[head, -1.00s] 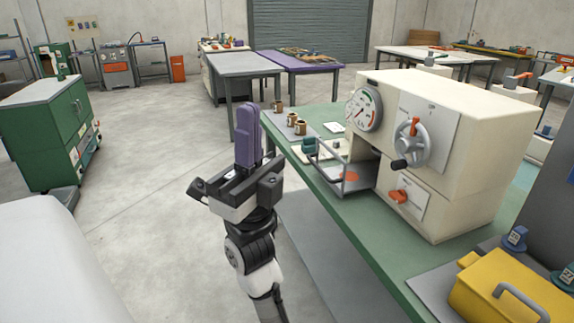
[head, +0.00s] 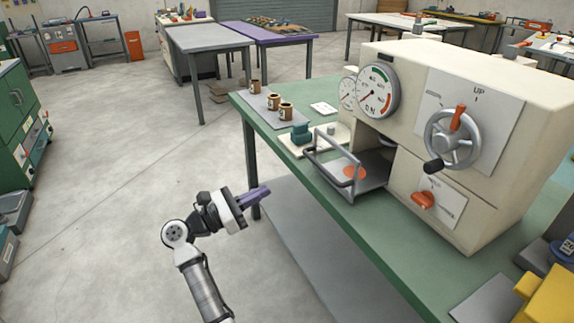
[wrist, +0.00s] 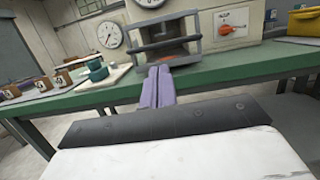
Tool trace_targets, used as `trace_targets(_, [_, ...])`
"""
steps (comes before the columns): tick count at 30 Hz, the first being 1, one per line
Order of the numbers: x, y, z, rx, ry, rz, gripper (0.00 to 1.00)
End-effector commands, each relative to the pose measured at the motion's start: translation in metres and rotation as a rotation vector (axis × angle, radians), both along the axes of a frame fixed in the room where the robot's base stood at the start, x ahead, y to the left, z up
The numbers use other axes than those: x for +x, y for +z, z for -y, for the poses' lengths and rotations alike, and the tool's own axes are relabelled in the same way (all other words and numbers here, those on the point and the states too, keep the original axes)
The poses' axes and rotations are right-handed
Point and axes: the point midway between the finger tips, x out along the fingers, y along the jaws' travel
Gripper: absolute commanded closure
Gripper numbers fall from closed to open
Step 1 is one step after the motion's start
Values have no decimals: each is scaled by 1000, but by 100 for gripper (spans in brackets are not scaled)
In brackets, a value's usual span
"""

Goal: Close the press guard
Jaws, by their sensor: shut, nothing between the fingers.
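The press (head: 430,195) is a cream machine on the green bench, with a dial, a handwheel and a dark front opening. Its guard (head: 331,163) is a grey bar frame standing out in front of the opening, around the front of a grey tray with an orange disc (head: 354,173). The opening shows behind the guard (wrist: 152,31) in the wrist view. My gripper (head: 266,191) has purple fingers, shut and empty. It is left of the bench edge, pointing toward the press, apart from the guard. In the wrist view the fingers (wrist: 158,76) point just below the guard.
The green bench edge (head: 301,190) lies between my gripper and the guard. Several brown cups (head: 271,106) and a teal part (head: 300,133) stand left of the press. The handwheel (head: 454,137) and orange knob (head: 423,200) project from the press front. Floor left of the bench is clear.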

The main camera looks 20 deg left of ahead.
Motion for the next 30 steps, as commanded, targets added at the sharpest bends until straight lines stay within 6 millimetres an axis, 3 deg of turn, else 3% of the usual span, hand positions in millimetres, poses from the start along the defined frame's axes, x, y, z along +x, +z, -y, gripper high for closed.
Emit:
trace_targets(3, [3,-9,3,21,-8,-21,100])
trace_targets(7, [14,-5,11,21,-11,-22,100])
trace_targets(21, [87,15,68,17,-11,-22,100])
trace_targets(30, [109,17,84,18,-8,-20,100])
